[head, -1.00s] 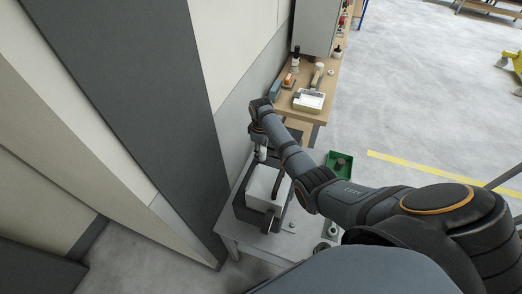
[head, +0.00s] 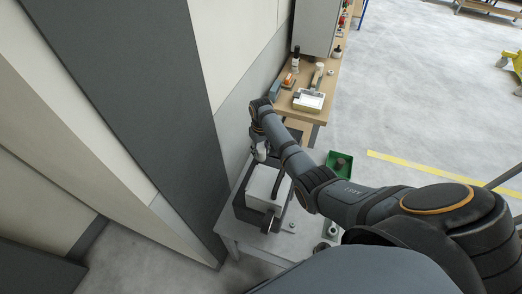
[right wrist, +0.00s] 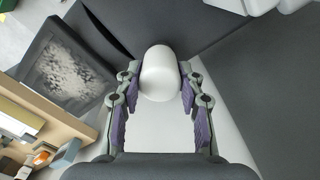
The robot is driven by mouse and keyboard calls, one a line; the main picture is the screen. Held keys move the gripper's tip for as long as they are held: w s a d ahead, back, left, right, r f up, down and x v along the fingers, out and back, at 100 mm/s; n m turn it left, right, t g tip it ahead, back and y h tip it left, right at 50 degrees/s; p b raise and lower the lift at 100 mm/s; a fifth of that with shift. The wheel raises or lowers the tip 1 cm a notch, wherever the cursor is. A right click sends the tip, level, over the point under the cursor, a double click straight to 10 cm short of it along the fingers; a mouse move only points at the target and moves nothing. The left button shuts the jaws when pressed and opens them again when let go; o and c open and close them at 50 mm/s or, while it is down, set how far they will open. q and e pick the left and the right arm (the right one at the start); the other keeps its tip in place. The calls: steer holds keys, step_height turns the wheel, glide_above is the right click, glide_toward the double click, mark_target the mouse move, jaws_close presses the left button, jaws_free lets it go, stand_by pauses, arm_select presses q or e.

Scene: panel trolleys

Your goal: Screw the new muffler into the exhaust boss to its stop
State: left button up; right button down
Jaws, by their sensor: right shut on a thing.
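My right gripper (head: 261,147) hangs down from the end of its arm, over the back end of a pale block-shaped unit (head: 263,184) on a small table. In the right wrist view the gripper (right wrist: 160,82) is shut on a white, round-ended muffler (right wrist: 160,66), with purple pads on either side. The muffler also shows as a small white piece under the gripper in the head view (head: 261,156). The exhaust boss is hidden, so I cannot tell whether the muffler's lower end sits in it. My left gripper is not in view.
The grey table (head: 231,226) stands close to a wall panel (head: 135,90). A green bin (head: 339,163) with a dark thing in it is to the right. A wooden bench (head: 314,108) behind carries a white tray (head: 308,100) and small items. Open floor lies to the right.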

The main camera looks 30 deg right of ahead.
mark_target(261, 149)
steer(key=m, duration=0.3)
stand_by(0.4)
steer(key=shift+m, duration=0.3)
steer(key=shift+m, duration=0.6)
steer(key=m, duration=0.5)
steer(key=c, duration=0.7)
jaws_free()
steer(key=shift+c, duration=0.2)
step_height(261, 149, up, 12)
